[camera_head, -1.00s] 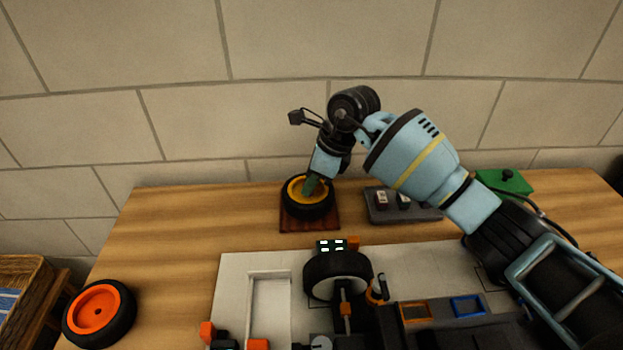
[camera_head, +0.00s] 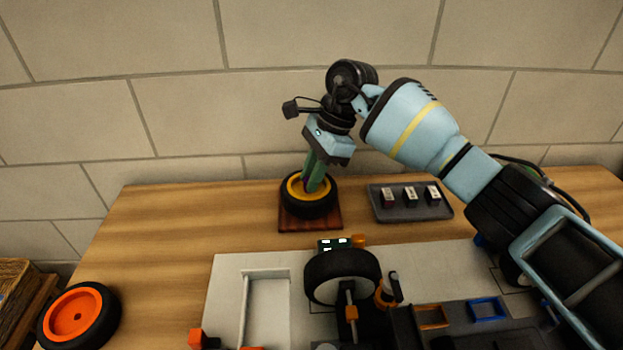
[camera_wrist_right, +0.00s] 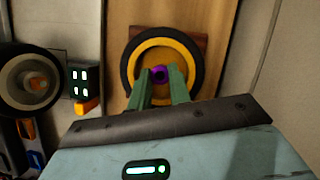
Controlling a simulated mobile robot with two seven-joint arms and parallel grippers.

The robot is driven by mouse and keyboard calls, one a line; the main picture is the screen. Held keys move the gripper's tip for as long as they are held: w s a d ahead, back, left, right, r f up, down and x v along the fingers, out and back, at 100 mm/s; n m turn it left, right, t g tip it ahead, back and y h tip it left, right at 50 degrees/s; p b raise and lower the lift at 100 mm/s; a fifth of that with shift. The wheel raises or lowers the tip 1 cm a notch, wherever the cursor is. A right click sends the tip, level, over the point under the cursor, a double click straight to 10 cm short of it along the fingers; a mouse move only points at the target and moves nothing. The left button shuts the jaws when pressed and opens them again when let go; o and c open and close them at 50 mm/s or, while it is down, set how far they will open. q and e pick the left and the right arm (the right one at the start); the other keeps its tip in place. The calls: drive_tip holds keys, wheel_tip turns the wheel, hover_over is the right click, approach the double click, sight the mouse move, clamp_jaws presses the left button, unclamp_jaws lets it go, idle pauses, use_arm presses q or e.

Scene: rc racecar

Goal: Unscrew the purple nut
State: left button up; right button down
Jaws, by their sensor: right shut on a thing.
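The purple nut (camera_wrist_right: 159,76) sits at the centre of a black-tyred wheel with a yellow rim (camera_wrist_right: 132,60). The wheel (camera_head: 291,207) lies flat on a brown wooden block (camera_head: 325,224) at the back of the table. My right gripper (camera_head: 312,187) points down into the wheel's middle; in the right wrist view its two green fingers (camera_wrist_right: 159,75) are closed on the nut from both sides. In the head view the nut itself is too small and hidden by the fingers to make out. My left gripper is not in view.
A grey tray with several small blocks (camera_head: 411,215) lies right of the wheel. An orange-rimmed wheel (camera_head: 78,316) lies at the front left. The car (camera_head: 342,276) with a black wheel stands in front on a white board (camera_head: 228,290). The wall is close behind.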

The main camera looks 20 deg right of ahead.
drive_tip(key=shift+f+n+g+b, duration=0.3)
drive_tip(key=shift+n+b, duration=0.25)
drive_tip(key=shift+n, duration=0.05)
drive_tip(key=shift+n+b, duration=0.3)
drive_tip(key=shift+b, duration=0.05)
drive_tip(key=shift+r+n, duration=0.25)
drive_tip(key=shift+n, duration=0.05)
drive_tip(key=c, duration=1.2)
unclamp_jaws()
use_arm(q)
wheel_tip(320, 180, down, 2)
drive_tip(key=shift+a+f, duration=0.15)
use_arm(e)
drive_tip(key=shift+c, duration=1)
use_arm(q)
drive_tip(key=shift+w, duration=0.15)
use_arm(e)
drive_tip(key=shift+r, duration=0.25)
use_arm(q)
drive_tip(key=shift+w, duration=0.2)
